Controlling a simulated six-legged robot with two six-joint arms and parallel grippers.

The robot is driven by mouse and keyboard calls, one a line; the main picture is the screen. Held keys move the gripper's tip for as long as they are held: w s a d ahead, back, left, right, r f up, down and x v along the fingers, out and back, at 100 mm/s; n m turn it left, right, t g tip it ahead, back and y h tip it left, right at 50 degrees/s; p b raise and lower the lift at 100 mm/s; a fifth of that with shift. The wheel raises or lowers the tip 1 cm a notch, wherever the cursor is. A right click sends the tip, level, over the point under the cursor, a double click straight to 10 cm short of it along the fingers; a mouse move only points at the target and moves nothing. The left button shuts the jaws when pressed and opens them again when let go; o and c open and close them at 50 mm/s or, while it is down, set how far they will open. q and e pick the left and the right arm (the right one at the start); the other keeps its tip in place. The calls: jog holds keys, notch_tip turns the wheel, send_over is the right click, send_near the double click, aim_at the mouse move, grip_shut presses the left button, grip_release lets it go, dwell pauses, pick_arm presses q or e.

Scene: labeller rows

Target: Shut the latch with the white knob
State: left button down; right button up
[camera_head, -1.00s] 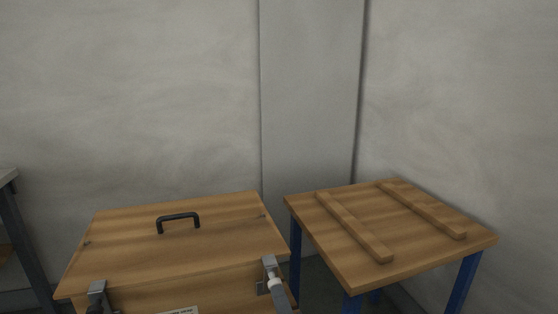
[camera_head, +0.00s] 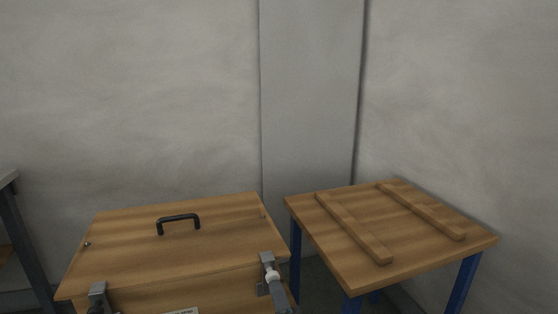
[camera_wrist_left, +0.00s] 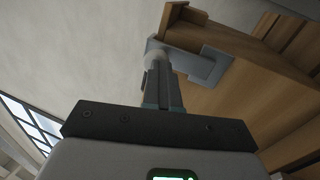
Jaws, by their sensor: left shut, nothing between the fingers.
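A wooden crate (camera_head: 190,245) with a closed lid and a black handle (camera_head: 178,220) stands at the lower left of the head view. A grey metal latch (camera_head: 266,259) with a white knob (camera_head: 272,275) is at its front right corner. In the left wrist view the latch plate (camera_wrist_left: 205,65) and white knob (camera_wrist_left: 180,59) are just ahead of the fingers. My left gripper (camera_head: 278,290) is shut and empty, its tips at the knob, apparently touching it. The fingers (camera_wrist_left: 160,80) partly hide the lever. My right gripper is not seen.
A second latch (camera_head: 97,293) with a dark knob is at the crate's front left. A wooden panel with two battens (camera_head: 350,240) lies on a blue-legged stand (camera_head: 463,285) to the right. A grey-framed table (camera_head: 25,240) is at the far left.

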pick_arm(q)
jog(key=shift+v, duration=2.55)
jog(key=shift+d, duration=0.15)
jog(key=x, duration=0.4)
jog(key=shift+w+a, duration=0.2)
jog(key=shift+w, duration=0.05)
